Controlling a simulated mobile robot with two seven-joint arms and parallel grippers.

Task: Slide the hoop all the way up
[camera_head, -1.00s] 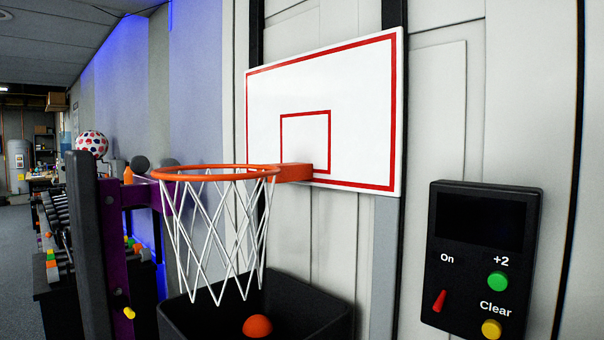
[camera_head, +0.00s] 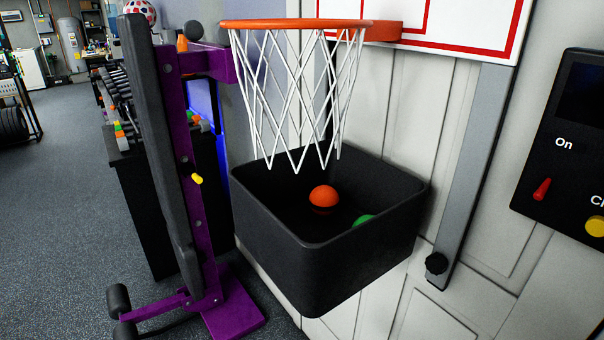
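The orange hoop (camera_head: 296,24) with its white net (camera_head: 300,90) is at the top of the view, joined to the white, red-edged backboard (camera_head: 460,26), which is cut off by the top edge. A grey vertical rail (camera_head: 478,165) runs down the wall below the backboard, with a black knob (camera_head: 436,263) near its lower end. A black bin (camera_head: 325,260) is under the net, with an orange ball (camera_head: 323,197) and a partly hidden green ball (camera_head: 364,220) inside. Neither of my grippers is in view.
A purple and black bench (camera_head: 205,200) stands upright at the left of the bin. A dumbbell rack is behind it. A black control panel (camera_head: 570,150) is on the wall at right. Open grey floor (camera_head: 60,230) lies at far left.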

